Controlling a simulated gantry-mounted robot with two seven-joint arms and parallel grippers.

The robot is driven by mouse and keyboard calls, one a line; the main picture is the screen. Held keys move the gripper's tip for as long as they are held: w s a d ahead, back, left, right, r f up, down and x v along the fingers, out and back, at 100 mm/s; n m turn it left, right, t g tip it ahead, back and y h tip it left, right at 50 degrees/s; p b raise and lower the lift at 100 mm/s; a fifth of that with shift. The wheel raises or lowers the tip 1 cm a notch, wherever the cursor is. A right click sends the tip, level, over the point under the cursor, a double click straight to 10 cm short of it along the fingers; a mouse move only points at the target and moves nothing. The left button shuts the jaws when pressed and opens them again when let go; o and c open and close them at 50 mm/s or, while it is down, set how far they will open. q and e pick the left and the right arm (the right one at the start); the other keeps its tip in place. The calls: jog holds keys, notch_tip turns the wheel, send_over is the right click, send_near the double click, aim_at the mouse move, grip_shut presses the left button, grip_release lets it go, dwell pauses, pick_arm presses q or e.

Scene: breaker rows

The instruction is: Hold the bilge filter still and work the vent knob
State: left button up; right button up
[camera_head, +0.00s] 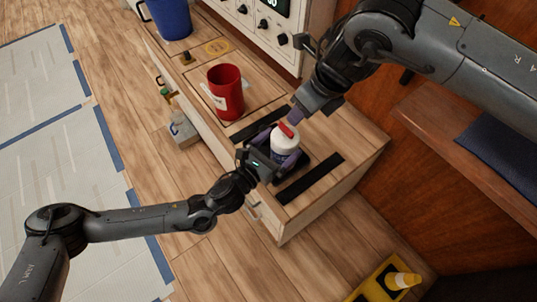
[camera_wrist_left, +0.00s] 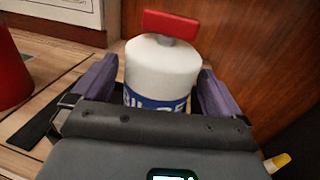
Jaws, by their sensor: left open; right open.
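The bilge filter (camera_head: 284,143) is a white, upright canister with a blue label, standing on the wooden counter in a dark holder. Its red vent knob (camera_head: 287,130) sits on top; it also shows in the left wrist view (camera_wrist_left: 170,25). My left gripper (camera_head: 275,152) is open, with its purple fingers on either side of the canister (camera_wrist_left: 160,70); a gap seems to show at the right finger. My right gripper (camera_head: 296,113) is open just above and beside the knob, coming from the upper right. Whether it touches the knob cannot be told.
A red mug (camera_head: 226,92) stands on the counter behind the filter, and a blue bucket (camera_head: 171,18) farther back. Black strips (camera_head: 310,178) lie on the counter. A panel with knobs (camera_head: 265,22) rises behind. A yellow block with a cone (camera_head: 388,283) is on the floor.

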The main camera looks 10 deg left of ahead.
aim_at(287, 128)
pick_arm(q)
jog(key=shift+x, duration=1.3)
jog(key=shift+c, duration=0.5)
jog(key=c, duration=1.2)
pick_arm(e)
jog(key=shift+s+d+r, duration=0.1)
jog(key=shift+s+r, duration=0.1)
jog(key=shift+r, duration=0.4)
jog(key=shift+c, duration=0.3)
jog(key=shift+m+t, duration=0.3)
jog(key=shift+m, duration=0.2)
jog(key=x, duration=1.1)
jog(key=shift+s, duration=0.2)
grip_shut()
